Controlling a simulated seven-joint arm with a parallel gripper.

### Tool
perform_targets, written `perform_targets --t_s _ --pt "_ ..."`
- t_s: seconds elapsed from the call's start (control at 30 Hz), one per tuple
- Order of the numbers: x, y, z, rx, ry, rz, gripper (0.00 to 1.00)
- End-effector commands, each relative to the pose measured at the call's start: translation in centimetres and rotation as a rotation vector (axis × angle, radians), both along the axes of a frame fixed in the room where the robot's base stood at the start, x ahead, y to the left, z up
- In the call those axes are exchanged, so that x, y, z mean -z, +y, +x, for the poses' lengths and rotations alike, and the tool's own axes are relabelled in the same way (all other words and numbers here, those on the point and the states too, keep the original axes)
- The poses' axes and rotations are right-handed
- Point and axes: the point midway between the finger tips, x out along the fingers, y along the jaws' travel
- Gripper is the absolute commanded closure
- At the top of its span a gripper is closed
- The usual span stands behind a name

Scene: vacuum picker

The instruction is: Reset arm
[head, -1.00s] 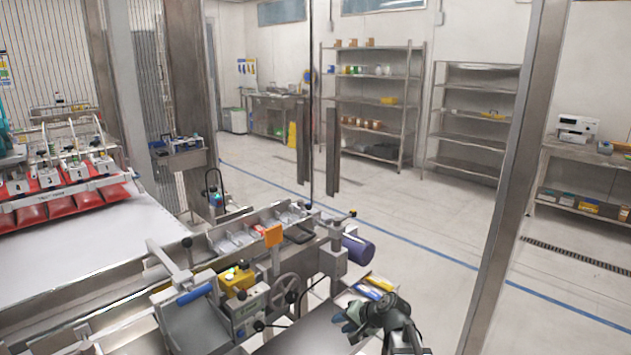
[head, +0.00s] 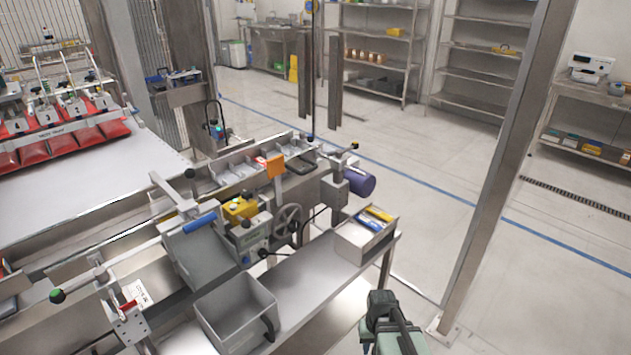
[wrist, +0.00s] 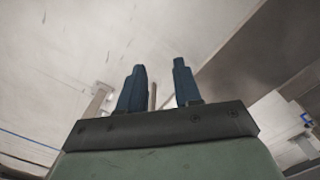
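My gripper (wrist: 158,85) shows in the wrist view as two dark blue fingers standing apart, with nothing between them. Pale floor and a grey metal post lie behind them. In the head view my arm is at the bottom, right of centre, to the right of the metal side table (head: 308,282). The fingers cannot be made out in the head view. The arm appears apart from the table and the machine.
A grey bin (head: 237,312) and a box of blue and yellow packs (head: 366,233) stand on the side table. A machine with a handwheel (head: 288,225) is behind. A steel post (head: 500,165) rises at right. Open floor lies beyond.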

Motion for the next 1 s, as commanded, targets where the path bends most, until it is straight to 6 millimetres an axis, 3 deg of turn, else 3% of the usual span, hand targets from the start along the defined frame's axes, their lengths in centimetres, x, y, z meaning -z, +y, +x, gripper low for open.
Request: perform_targets --t_s 0.27,0.6,1.0 --pt "4.5 0.0 -4.6 0.002 0.103 0.002 0.67" --pt "10.9 0.0 -13.0 0.005 0.274 0.001 0.67" --pt "16.1 0.0 -23.5 0.006 0.465 0.002 0.67"
